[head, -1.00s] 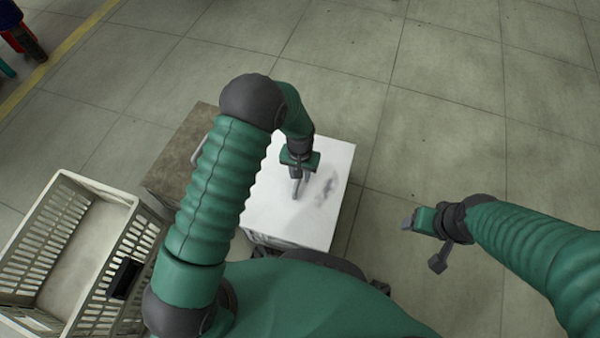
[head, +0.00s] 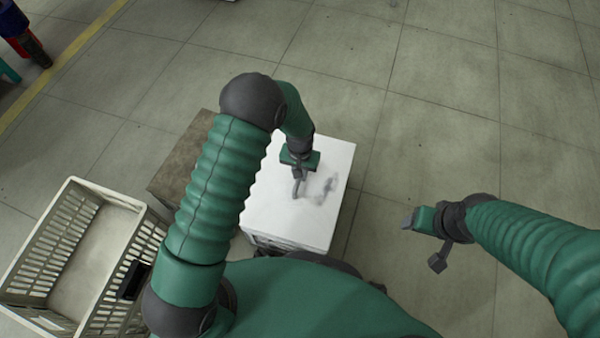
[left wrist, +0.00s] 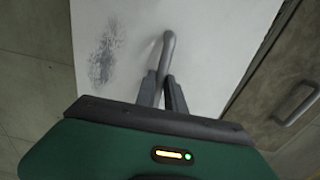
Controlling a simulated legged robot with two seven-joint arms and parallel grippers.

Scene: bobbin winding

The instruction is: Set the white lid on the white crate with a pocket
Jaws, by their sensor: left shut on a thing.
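The white lid (head: 262,205) is a flat white panel with a dark grey smudge on it, in front of my body in the head view. My left gripper (head: 298,182) is over its middle, shut on the lid's grey bar handle; the handle (left wrist: 168,48) shows between the fingers in the left wrist view. I cannot tell whether the lid is raised or resting. A white slatted crate (head: 52,240) with a small black pocket (head: 133,279) on its near right side stands open at the lower left. My right gripper (head: 408,222) is away to the right, over floor; its jaws are unclear.
A brown panel (head: 178,170) lies directly left of the lid, partly behind my left arm; its grey handle (left wrist: 297,104) shows in the left wrist view. Bare tiled floor (head: 430,120) lies behind and to the right. Blurred coloured objects (head: 22,35) are at the far upper left.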

